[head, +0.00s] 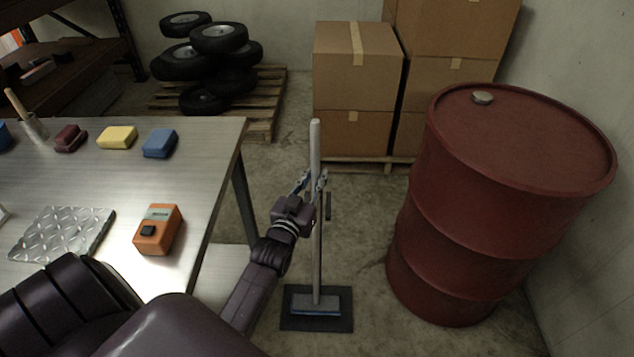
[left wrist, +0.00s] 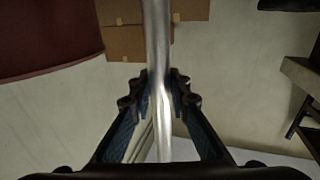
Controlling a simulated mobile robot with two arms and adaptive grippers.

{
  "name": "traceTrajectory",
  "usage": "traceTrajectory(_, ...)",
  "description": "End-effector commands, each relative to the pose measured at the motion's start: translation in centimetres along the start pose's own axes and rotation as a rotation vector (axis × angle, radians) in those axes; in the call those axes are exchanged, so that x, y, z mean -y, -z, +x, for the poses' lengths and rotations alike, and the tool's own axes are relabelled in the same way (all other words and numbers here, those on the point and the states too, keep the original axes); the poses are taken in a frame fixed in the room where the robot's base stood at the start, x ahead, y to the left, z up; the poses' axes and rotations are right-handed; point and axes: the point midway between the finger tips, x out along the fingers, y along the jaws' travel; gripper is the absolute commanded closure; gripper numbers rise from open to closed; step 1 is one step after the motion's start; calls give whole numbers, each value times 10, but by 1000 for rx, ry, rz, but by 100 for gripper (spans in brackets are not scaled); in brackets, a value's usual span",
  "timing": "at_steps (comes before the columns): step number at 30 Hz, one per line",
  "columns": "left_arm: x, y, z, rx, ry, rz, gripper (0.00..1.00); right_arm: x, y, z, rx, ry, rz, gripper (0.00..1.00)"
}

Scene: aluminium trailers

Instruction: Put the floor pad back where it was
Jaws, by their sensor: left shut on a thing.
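The floor pad (head: 316,240) is a long grey pole with a flat grey head and a blue underside. It stands upright between the table and the red drum. Its head appears over a dark square mat (head: 341,322) on the floor; I cannot tell whether it touches the mat. My left gripper (head: 318,182) is shut on the pole, in its upper half. In the left wrist view the pole (left wrist: 157,50) runs between the two fingers of the gripper (left wrist: 160,90). The pad's head is out of that view. My right gripper is not in view.
A metal table (head: 205,185) on the left holds sponges, an orange meter (head: 158,230) and a tread plate (head: 62,233). A red drum (head: 490,210) stands close on the right. Cardboard boxes (head: 357,70) and a pallet with tyres (head: 215,55) stand behind.

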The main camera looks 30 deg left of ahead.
Motion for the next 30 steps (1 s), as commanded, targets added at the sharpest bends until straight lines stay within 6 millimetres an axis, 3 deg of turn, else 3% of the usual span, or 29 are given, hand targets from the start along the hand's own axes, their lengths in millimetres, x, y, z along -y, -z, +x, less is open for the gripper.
traceTrajectory(6, 0, 4, 12, -7, 0, 0, 100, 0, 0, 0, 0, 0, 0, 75)
traceTrajectory(18, 0, -30, 11, -4, 0, 0, 100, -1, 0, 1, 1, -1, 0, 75)
traceTrajectory(30, 0, -35, 11, -5, 0, 0, 100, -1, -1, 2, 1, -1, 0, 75)
